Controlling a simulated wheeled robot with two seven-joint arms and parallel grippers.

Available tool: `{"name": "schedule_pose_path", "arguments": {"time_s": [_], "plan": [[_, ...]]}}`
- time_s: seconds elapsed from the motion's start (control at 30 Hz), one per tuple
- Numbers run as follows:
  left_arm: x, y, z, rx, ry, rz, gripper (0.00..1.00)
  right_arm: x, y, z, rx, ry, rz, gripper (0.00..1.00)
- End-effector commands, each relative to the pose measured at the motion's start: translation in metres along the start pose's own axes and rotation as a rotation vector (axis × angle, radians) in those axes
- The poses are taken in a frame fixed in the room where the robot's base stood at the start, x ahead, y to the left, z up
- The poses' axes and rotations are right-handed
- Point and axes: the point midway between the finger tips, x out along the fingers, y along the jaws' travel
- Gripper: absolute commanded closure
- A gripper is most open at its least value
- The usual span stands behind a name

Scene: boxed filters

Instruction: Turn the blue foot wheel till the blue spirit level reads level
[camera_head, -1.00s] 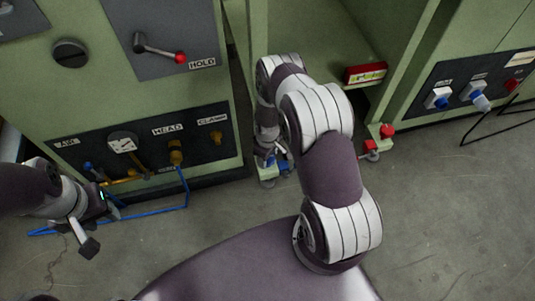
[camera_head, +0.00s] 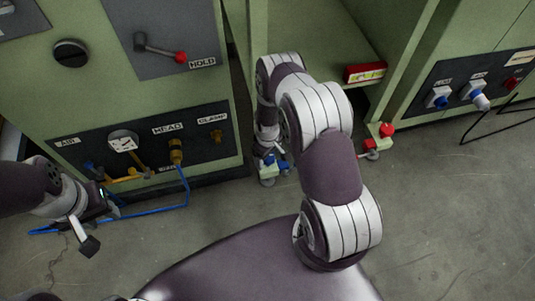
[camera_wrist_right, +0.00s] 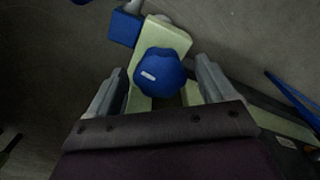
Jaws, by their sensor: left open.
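The blue foot wheel (camera_wrist_right: 158,75) is a lobed knob with a small white mark, on a pale green foot bracket (camera_wrist_right: 170,38) in the right wrist view. My right gripper (camera_wrist_right: 159,68) is open, with one finger on each side of the wheel and visible gaps between. In the head view the blue parts of this foot (camera_head: 268,161) show at the base of the green frame, partly covered by my right arm. I see no blue spirit level; my right arm covers part of the frame. My left gripper (camera_head: 100,226) is open and empty, low at the left.
A blue block (camera_wrist_right: 124,29) sits beside the bracket. A red spirit level (camera_head: 366,73) is on the frame's shelf, above a red foot wheel (camera_head: 387,130). A blue hose (camera_head: 160,208) lies on the floor at left, below the cabinet. The front floor is clear.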

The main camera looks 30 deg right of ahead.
Motion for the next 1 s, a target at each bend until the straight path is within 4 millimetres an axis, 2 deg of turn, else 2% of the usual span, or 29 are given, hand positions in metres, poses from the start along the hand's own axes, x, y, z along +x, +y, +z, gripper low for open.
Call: {"name": "schedule_pose_path", "arguments": {"time_s": [0.13, 0.23, 0.5, 0.63, 0.8, 1.0], "plan": [[-0.001, 0.000, 0.000, 0.000, 0.000, 0.000, 0.57, -0.001, 0.000, 0.000, 0.000, 0.000, 0.000, 0.17], [-0.009, 0.000, -0.001, 0.000, 0.000, 0.000, 0.57, -0.014, 0.001, -0.001, 0.000, 0.002, 0.001, 0.17], [-0.050, 0.000, -0.006, 0.000, 0.000, 0.000, 0.57, -0.089, 0.000, -0.001, 0.000, 0.001, 0.001, 0.17], [-0.061, 0.000, -0.007, 0.000, 0.000, 0.000, 0.57, -0.114, 0.000, 0.000, 0.000, 0.001, 0.001, 0.17], [-0.065, 0.000, -0.008, 0.000, 0.000, 0.000, 0.57, -0.127, 0.000, 0.000, 0.000, 0.000, 0.000, 0.17], [-0.064, 0.000, -0.008, 0.000, 0.000, 0.000, 0.57, -0.127, 0.000, 0.000, 0.000, 0.000, 0.000, 0.17]]}}
